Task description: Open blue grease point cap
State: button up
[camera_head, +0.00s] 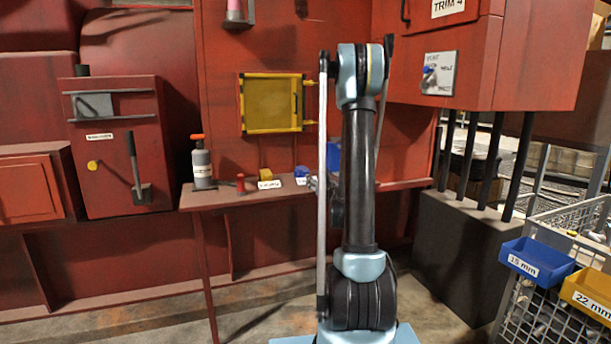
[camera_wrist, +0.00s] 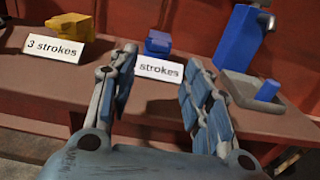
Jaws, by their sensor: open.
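A small blue block-shaped fitting (camera_wrist: 158,42), likely the blue grease point with its cap, sits on the red ledge behind a white label reading "strokes" (camera_wrist: 158,69). It also shows in the head view (camera_head: 301,171). I cannot tell a separate lid on it. A taller blue part (camera_wrist: 238,38) stands to its right, beside a grey holder (camera_wrist: 238,92) with a small blue cylinder (camera_wrist: 266,91). My gripper (camera_wrist: 160,58) is open and empty, its fingers either side of the label, with the blue fitting beyond the tips.
A yellow block (camera_wrist: 69,28) with a "3 strokes" label (camera_wrist: 53,46) stands left on the ledge. A small red post (camera_head: 240,184) and a grey bottle with an orange top (camera_head: 202,165) stand further left. A yellow-framed panel (camera_head: 272,103) is on the wall above.

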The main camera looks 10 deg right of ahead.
aim_at(307, 172)
jog(key=x, duration=1.3)
jog(key=shift+w, duration=0.3)
grip_shut()
